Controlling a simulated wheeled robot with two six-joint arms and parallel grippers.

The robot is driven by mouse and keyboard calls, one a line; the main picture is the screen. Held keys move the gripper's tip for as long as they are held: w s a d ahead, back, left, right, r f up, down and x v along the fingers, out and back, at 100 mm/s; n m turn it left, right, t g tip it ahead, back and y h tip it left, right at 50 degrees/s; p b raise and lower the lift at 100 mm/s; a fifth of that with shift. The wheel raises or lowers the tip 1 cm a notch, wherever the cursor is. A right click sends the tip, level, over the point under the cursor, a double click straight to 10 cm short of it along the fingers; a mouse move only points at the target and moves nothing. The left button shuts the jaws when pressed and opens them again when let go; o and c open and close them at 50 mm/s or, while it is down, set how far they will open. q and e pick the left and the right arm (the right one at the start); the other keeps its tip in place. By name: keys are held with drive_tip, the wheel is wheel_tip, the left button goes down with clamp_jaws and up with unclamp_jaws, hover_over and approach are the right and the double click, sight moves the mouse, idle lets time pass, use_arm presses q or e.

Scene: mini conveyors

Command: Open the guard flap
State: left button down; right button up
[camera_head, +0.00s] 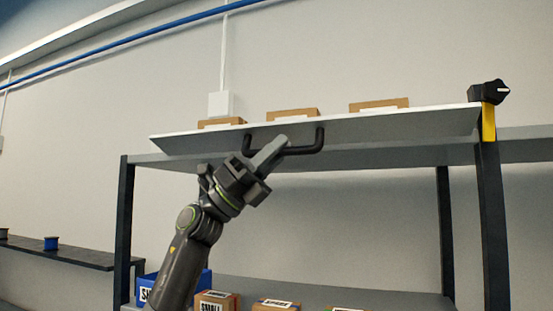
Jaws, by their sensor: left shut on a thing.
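The guard flap (400,128) is a long pale panel across the top of a dark-legged frame, seen from slightly below and tilted. A black U-shaped handle (305,150) is fixed on its near face. My left gripper (271,152) reaches up from below and is shut on the handle near its left end. The flap's hinge line cannot be made out. My right gripper is not in view.
Several brown boxes (292,114) show above the flap's upper edge. A black knob on a yellow bracket (488,122) is at the right post. Labelled boxes (216,301) and a blue bin (147,285) are on the lower shelf (385,296). A dark side shelf (60,253) is at left.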

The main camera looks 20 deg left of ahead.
use_arm(q)
drive_tip(key=m+g, duration=0.1)
drive_tip(key=f+m+g, duration=0.1)
drive_tip(key=m+g, duration=0.1)
drive_tip(key=m+g+h, duration=0.1)
drive_tip(key=shift+w+f+m+g+b, duration=0.15)
drive_tip(key=shift+w+m+g+b, duration=0.15)
drive_tip(key=shift+m+b, duration=0.1)
drive_tip(key=shift+w+f+m+g+y+p, duration=0.1)
drive_tip(key=shift+w+f+m+g+y, duration=0.1)
drive_tip(key=shift+m+g, duration=0.95)
drive_tip(key=shift+w+f+m+g+y+p, duration=0.15)
drive_tip(key=shift+f+m+g, duration=0.1)
drive_tip(key=shift+m+g, duration=0.9)
drive_tip(key=shift+w+f+m+g+y+p, duration=0.1)
drive_tip(key=shift+f+m+g, duration=0.1)
drive_tip(key=shift+m+g, duration=0.9)
drive_tip(key=c, duration=1.4)
unclamp_jaws()
drive_tip(key=shift+d, duration=0.1)
drive_tip(key=b+v, duration=0.4)
drive_tip(key=v, duration=1.3)
drive_tip(key=shift+f, duration=0.25)
